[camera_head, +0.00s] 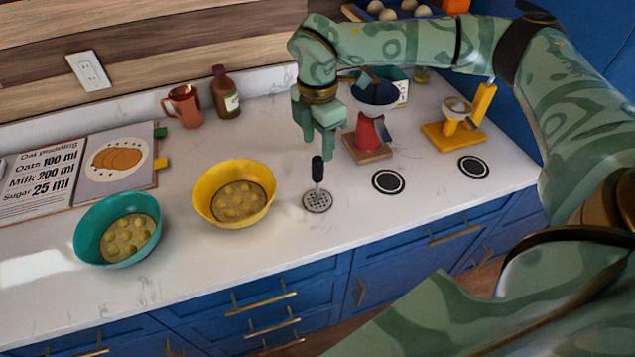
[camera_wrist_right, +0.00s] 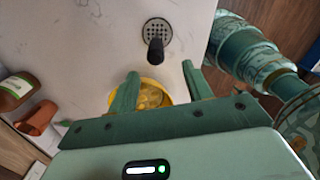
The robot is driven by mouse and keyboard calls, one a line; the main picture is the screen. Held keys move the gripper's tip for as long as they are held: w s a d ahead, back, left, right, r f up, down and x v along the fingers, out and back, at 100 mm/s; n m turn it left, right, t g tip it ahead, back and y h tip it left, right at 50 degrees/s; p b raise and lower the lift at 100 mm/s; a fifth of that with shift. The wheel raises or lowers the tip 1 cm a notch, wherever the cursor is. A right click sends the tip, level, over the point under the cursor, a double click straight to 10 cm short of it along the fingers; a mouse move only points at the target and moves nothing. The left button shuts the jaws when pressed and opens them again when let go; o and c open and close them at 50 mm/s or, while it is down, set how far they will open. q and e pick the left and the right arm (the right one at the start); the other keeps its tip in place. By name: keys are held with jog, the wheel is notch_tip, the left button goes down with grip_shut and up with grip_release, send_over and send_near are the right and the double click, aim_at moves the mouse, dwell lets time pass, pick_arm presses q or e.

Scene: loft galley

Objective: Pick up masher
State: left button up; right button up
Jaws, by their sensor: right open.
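The masher (camera_head: 317,190) stands upright on the white counter, with a black handle on top and a round perforated metal head below. It also shows in the right wrist view (camera_wrist_right: 157,45), beyond my fingertips. My right gripper (camera_head: 317,150) is open and empty, above and slightly behind the masher's handle in the head view. In the right wrist view its two fingers (camera_wrist_right: 160,75) are spread apart, with the yellow bowl partly showing between them. The fingers do not appear to touch the masher. My left gripper is in neither view.
A yellow bowl (camera_head: 213,217) and a teal bowl (camera_head: 95,250), both with yellowish pieces, stand left of the masher. A red device (camera_head: 366,136), a yellow stand (camera_head: 446,131) and two black discs are to the right. A copper jug (camera_head: 186,108) and brown bottle (camera_head: 226,95) stand behind.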

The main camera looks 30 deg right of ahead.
aim_at(317, 160)
notch_tip(317, 160, down, 5)
jog(key=shift+f, duration=0.15)
jog(key=f, duration=0.5)
jog(key=shift+w+d+f+b, duration=0.1)
jog(key=shift+w+d+b, duration=0.1)
jog(key=shift+w+b, duration=0.1)
jog(key=c, duration=1.1)
